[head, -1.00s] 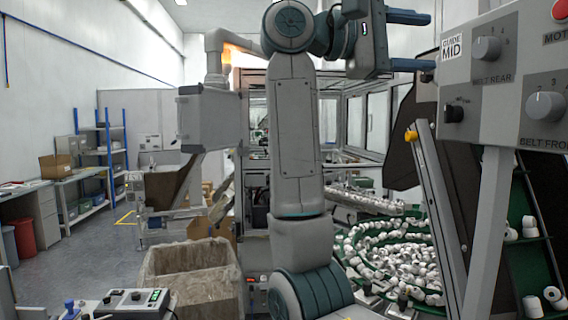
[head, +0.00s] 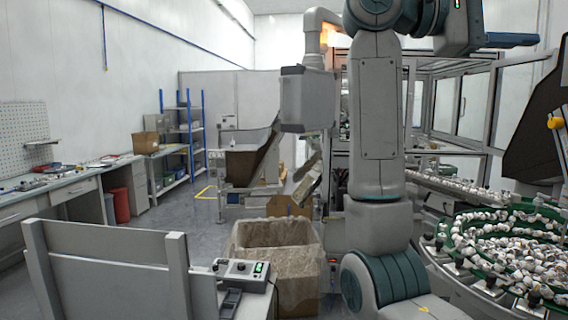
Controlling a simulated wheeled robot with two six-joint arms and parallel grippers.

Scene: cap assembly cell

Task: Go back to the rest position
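One of my arms, which I take to be the right, stands upright at the right of centre in the head view. Its gripper (head: 510,40) is at the upper right edge of the picture. The lower finger shows with nothing against it. The upper finger is cut off by the top of the picture, so the fingers are apart. The gripper is empty and clear of other things. My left arm and gripper do not show.
A bin with a liner (head: 270,236) stands left of the arm. A control box (head: 241,268) is at the bottom. A green round feeder of white caps (head: 512,245) is at right. A workbench (head: 70,193) runs along the left wall. Grey floor is free between.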

